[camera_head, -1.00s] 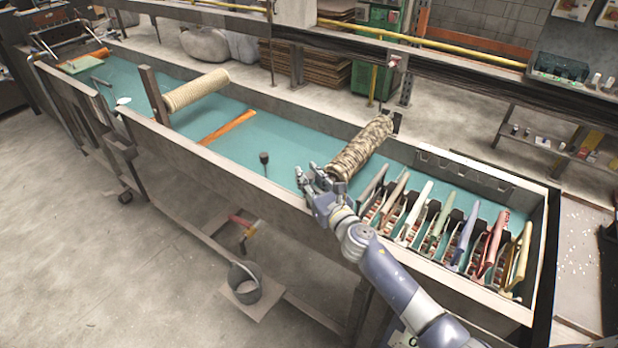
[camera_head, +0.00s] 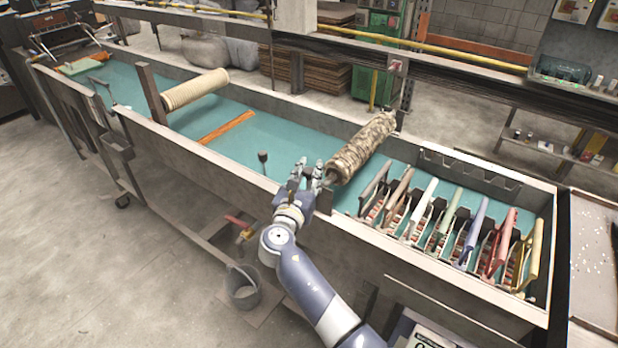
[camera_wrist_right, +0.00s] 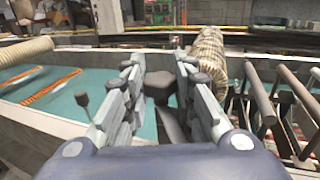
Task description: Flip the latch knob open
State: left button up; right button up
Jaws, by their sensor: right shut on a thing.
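My right gripper (camera_head: 306,174) is at the near wall of the long trough, just left of the near end of the mottled mesh tube (camera_head: 361,147). In the right wrist view its two fingers (camera_wrist_right: 160,86) stand either side of a dark latch knob (camera_wrist_right: 160,82) on a dark stem, and they are shut on it. The fingers hide parts of the knob's sides. The mesh tube (camera_wrist_right: 209,60) lies just beyond the right finger in that view. My left gripper is not in view.
A separate dark knob on a thin stem (camera_head: 263,157) stands left of the gripper. A row of coloured-handled tools (camera_head: 450,215) fills the trough's right end. A cream roll (camera_head: 195,90) and an upright post (camera_head: 152,93) are farther left. The teal floor between is mostly clear.

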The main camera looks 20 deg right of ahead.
aim_at(309, 170)
jog(key=shift+m+g+h+b, duration=0.3)
jog(key=shift+m+g+h, duration=0.1)
jog(key=shift+m+h, duration=0.15)
jog(key=o, duration=1.1)
notch_tip(309, 170, up, 10)
jog(key=shift+f, duration=0.1)
